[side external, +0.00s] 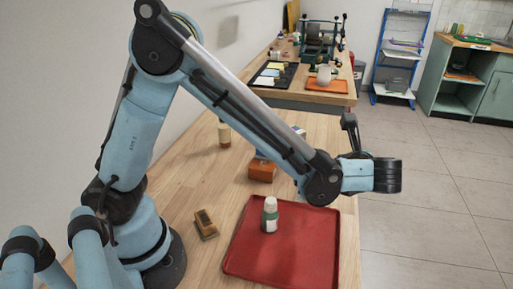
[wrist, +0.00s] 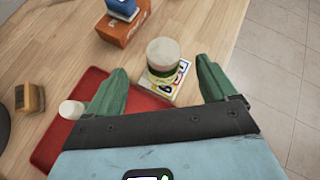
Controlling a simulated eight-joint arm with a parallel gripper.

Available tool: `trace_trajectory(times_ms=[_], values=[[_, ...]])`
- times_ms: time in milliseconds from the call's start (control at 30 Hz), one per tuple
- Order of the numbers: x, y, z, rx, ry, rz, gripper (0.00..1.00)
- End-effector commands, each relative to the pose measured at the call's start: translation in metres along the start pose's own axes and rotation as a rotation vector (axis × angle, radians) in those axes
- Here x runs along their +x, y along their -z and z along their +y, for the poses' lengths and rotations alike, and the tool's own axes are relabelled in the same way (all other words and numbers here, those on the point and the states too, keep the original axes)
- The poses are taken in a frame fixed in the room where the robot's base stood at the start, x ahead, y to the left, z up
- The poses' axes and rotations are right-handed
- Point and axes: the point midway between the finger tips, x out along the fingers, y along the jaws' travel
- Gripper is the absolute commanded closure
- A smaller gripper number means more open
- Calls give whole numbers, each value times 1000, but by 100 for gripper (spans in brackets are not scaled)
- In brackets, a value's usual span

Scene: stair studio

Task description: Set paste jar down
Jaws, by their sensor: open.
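The paste jar (wrist: 163,52), with a cream lid and a green label, is in the wrist view just ahead of and between my fingertips. A white box with coloured print (wrist: 183,76) shows beneath or behind it; I cannot tell whether the jar rests on that. My gripper (wrist: 160,64) is open, its two green fingers spread wide on either side of the jar with gaps showing. I cannot make out the jar there.
A red tray (side external: 285,260) holds a green bottle with a white cap (side external: 270,215). A brown block (side external: 206,224) lies left of the tray. An orange box (side external: 262,172) with a blue thing on it stands behind. A small bottle (side external: 224,135) is farther back.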

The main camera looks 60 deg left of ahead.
Motion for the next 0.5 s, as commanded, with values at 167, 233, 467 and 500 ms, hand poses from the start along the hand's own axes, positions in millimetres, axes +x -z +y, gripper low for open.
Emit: trace_trajectory(times_ms=[167, 233, 467, 500], values=[[13, -29, 19, -287, -21, 203, 15], [16, -36, 28, -411, -37, 284, 15], [16, -52, 61, -857, -127, 536, 15], [15, -53, 67, -940, -149, 579, 15]])
